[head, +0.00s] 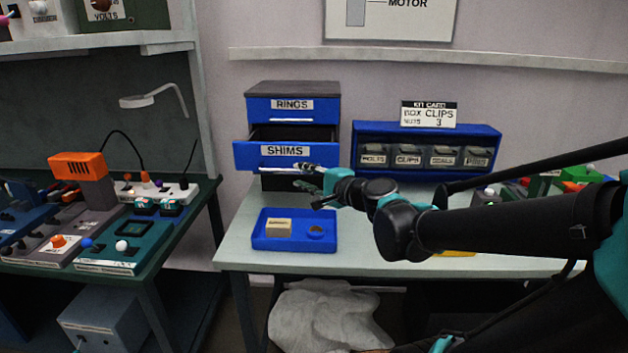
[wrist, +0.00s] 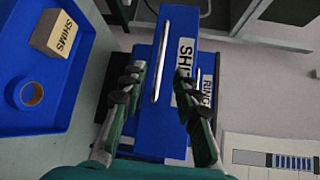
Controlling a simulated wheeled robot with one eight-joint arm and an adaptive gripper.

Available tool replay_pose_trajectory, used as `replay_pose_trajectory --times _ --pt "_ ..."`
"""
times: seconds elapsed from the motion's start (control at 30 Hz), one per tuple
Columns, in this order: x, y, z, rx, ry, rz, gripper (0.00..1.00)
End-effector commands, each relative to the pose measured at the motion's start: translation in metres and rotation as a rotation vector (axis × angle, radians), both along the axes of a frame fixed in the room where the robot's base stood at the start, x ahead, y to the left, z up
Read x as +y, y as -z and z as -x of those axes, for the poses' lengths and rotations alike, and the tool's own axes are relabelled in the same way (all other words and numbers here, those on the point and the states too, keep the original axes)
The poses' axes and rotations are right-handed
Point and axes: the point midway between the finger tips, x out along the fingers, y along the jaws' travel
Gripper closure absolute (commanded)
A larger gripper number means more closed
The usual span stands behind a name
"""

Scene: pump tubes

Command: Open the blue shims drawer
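The blue shims drawer (head: 245,155) is labelled SHIMS and stands pulled out from its cabinet, below the RINGS drawer (head: 292,110). Its dark inside shows above its front. A pale bar handle (head: 280,169) runs along the front. My gripper (head: 306,176) is at the right part of this handle. In the wrist view, my gripper (wrist: 162,75) is open, with its two fingers apart. The drawer front (wrist: 185,30) and handle (wrist: 164,50) show between and beyond them. I cannot tell whether a finger touches the handle.
A blue tray (head: 260,243) with a SHIMS box (head: 278,227) and a tape-like ring (head: 316,233) sits in front of the drawers. A blue bin rack (head: 440,133) stands at right. A left bench (head: 165,255) holds devices.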

Motion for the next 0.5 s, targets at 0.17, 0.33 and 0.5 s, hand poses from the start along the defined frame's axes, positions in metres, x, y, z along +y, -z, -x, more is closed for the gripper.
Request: replay_pose_trajectory --times 0.17,0.33,0.5 --pt "-0.016 -0.003 0.016 0.000 0.003 -0.001 0.69" --pt "-0.025 -0.005 0.025 0.001 0.002 0.000 0.69" --pt "-0.029 -0.006 0.030 0.000 0.001 0.000 0.69"
